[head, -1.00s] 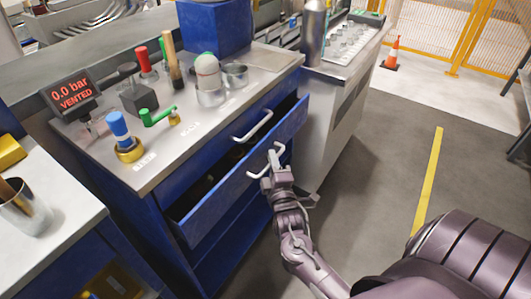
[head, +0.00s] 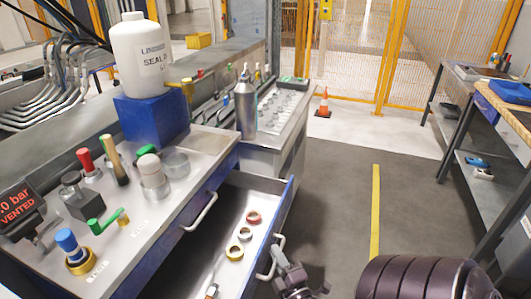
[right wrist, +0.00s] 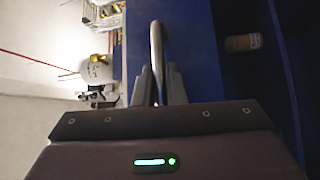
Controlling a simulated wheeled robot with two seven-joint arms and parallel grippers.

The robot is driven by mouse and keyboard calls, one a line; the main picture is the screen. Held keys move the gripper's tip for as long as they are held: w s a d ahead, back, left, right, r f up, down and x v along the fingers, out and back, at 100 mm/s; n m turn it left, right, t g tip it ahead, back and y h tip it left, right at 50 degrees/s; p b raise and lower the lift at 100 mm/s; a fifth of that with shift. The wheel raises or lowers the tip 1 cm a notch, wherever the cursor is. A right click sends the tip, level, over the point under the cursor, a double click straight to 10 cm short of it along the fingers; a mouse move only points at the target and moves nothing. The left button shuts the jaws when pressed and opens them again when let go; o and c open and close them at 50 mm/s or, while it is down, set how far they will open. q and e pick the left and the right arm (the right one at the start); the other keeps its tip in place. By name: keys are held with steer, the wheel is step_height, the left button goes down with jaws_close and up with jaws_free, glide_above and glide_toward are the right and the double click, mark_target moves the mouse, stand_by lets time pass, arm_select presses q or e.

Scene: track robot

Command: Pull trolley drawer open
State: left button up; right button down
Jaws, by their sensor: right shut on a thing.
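The blue trolley drawer (head: 262,216) stands pulled well out of the trolley. Its pale inside shows several tape rings, among them a red one (head: 253,217) and a yellow one (head: 234,252). My right gripper (head: 278,255) is shut on the drawer's handle (head: 270,262) at the drawer front. In the right wrist view the handle (right wrist: 156,45) runs between the two fingers (right wrist: 158,85). The upper drawer handle (head: 201,212) is free, and that drawer is shut. My left gripper is not in view.
The trolley top (head: 137,225) carries valves, a gauge display (head: 18,205) and a blue block (head: 150,117) with a white bottle (head: 140,55). A grey cabinet (head: 280,150) stands behind the drawer. Open floor (head: 335,190) with a yellow line lies to the right; a workbench (head: 500,110) stands beyond.

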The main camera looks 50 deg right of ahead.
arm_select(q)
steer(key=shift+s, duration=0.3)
arm_select(e)
steer(key=shift+s+d, duration=0.1)
steer(key=shift+s, duration=0.15)
steer(key=c, duration=1.8)
jaws_free()
steer(key=shift+o, duration=0.2)
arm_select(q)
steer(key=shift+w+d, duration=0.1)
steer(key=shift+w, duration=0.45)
arm_select(e)
steer(key=v, duration=0.8)
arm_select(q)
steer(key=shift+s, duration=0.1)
arm_select(e)
steer(key=shift+w+f, duration=0.1)
